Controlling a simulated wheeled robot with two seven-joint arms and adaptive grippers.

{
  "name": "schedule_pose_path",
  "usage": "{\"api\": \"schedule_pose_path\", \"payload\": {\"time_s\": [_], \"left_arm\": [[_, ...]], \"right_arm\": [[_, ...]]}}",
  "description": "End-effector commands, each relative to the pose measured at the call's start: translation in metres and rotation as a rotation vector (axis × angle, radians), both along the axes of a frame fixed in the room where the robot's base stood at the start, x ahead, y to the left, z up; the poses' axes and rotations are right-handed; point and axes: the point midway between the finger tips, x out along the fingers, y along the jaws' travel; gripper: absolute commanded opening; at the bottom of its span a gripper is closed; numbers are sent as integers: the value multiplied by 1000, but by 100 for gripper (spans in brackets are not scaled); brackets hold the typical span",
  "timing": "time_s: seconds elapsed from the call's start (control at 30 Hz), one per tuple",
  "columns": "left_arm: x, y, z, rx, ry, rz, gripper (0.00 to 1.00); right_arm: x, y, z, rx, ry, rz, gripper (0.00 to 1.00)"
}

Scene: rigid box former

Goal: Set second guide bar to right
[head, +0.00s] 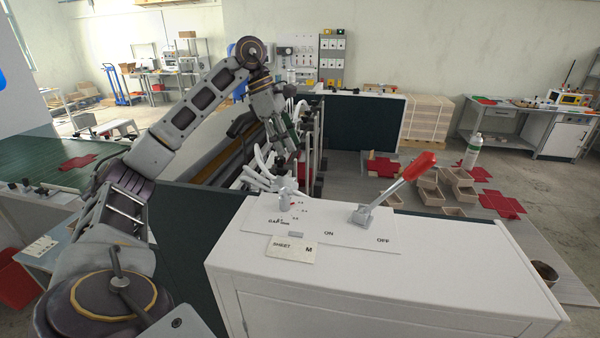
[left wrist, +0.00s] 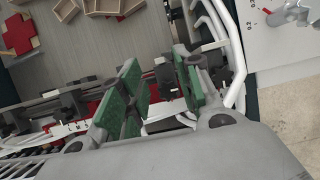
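My left gripper (head: 282,128) reaches over the machine behind the white cabinet. In the left wrist view its two green-padded fingers (left wrist: 160,92) stand apart. A small dark block (left wrist: 165,78), perhaps part of a guide bar, shows between them; I cannot tell whether the pads touch it. Dark rails with red parts and a marked scale (left wrist: 68,129) run beside the fingers. In the head view the upright guide parts (head: 304,140) are partly hidden by the gripper and white curved tubes. I cannot tell which is the second guide bar. My right gripper is not in view.
A white cabinet (head: 370,285) with a red-handled lever (head: 400,180) and an ON/OFF panel stands in front. White curved tubes (head: 262,170) crowd the gripper. Small boxes (head: 455,185) and red blanks (head: 500,204) lie on the grey table to the right.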

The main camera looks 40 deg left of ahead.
Motion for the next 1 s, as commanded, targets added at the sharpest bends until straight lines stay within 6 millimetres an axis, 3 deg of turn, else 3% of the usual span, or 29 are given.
{"api": "schedule_pose_path", "payload": {"time_s": [1.0], "left_arm": [[17,-32,-88,1,1,1,34]], "right_arm": [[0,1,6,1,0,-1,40]]}}
